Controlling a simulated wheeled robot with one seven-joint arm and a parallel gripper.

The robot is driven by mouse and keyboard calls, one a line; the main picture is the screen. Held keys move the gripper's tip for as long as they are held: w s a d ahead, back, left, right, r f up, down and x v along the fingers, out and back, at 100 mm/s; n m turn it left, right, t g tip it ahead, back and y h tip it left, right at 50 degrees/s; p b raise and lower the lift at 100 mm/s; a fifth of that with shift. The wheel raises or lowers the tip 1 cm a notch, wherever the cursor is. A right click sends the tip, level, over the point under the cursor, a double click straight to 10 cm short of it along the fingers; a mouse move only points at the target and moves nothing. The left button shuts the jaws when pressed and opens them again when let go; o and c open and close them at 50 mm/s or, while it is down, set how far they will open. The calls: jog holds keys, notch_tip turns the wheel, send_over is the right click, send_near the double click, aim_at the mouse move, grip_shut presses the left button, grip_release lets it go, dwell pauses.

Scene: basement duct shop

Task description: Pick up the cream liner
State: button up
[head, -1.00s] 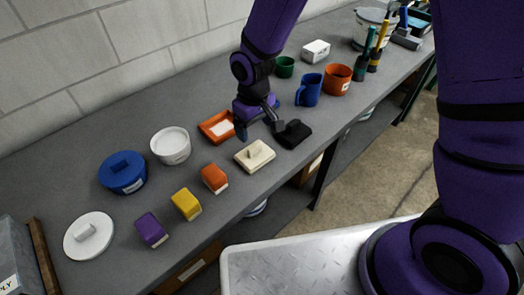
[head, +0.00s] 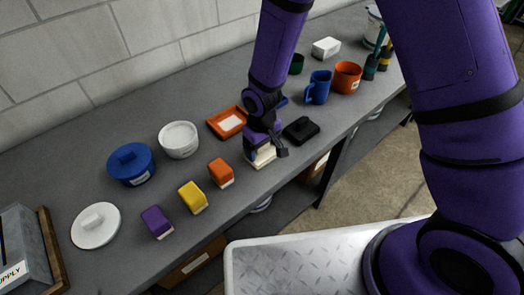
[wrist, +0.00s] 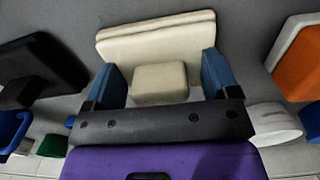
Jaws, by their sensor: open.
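The cream liner (head: 262,156) lies on the grey bench, a flat cream slab with a raised block-shaped grip on top. In the head view my gripper (head: 264,148) is right over it and hides part of it. In the wrist view the cream liner (wrist: 158,38) fills the upper middle, and its raised grip (wrist: 160,82) sits between the two blue fingertips. My gripper (wrist: 160,78) is open, with a finger on each side of the grip and small gaps showing.
Orange (head: 221,172), yellow (head: 193,197) and purple (head: 157,222) blocks stand to the left. A blue mug (head: 318,87) and orange cup (head: 346,77) stand farther right.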

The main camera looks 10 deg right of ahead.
jog(key=shift+c, duration=0.2)
jog(key=c, duration=1)
jog(key=shift+r, duration=0.1)
